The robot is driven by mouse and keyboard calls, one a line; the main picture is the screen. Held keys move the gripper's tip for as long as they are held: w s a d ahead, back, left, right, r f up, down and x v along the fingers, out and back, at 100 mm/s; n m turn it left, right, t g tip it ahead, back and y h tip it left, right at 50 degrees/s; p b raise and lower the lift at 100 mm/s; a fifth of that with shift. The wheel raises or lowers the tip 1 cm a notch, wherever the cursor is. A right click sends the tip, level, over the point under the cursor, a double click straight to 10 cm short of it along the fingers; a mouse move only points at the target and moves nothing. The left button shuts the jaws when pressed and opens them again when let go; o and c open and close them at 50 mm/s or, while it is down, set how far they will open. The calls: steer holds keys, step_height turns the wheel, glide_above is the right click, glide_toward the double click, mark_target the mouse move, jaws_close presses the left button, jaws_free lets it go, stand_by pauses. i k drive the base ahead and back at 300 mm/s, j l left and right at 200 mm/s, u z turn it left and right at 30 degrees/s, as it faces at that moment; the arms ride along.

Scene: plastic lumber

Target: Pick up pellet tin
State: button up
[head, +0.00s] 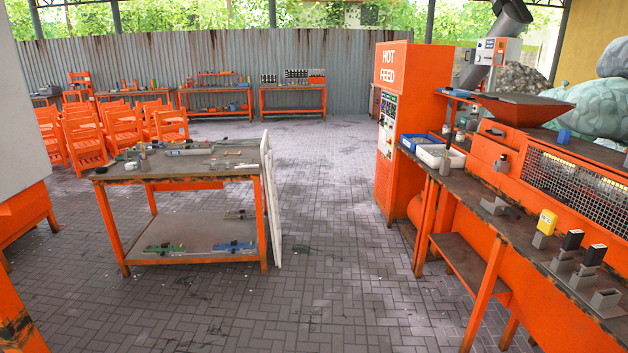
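No thing in the head view is clearly recognisable as the pellet tin. Small upright containers stand in several places, too small to identify. One is a grey cylinder (144,162) on the orange-framed table at centre left. Another is a slim grey piece (445,163) at the near edge of the right-hand bench, beside a white bin (436,158). My gripper is not in view, so its state and any contents are hidden.
The orange-framed table (222,172) has a lower shelf holding parts; pale boards lean at its right end. The right-hand bench (470,195) bears a yellow-topped item (547,222) and black-topped items. An orange HOT FEED cabinet (432,100) stands behind. Paved floor (335,240) between them is clear.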

mark_target(446, 128)
steer(key=i, duration=2.6)
steer(key=i+j+z, duration=0.1)
steer(key=i, duration=1.2)
steer(key=i+j, duration=0.15)
steer(key=i, duration=1.15)
steer(key=i+j+z, duration=0.1)
steer(key=i+z, duration=0.3)
steer(key=i+j+z, duration=0.3)
steer(key=i+z, duration=0.15)
steer(key=i+j+z, duration=0.55)
steer(key=z, duration=1.3)
steer(key=i+j+z, duration=0.15)
steer(key=i+j, duration=0.15)
steer(key=j, duration=0.1)
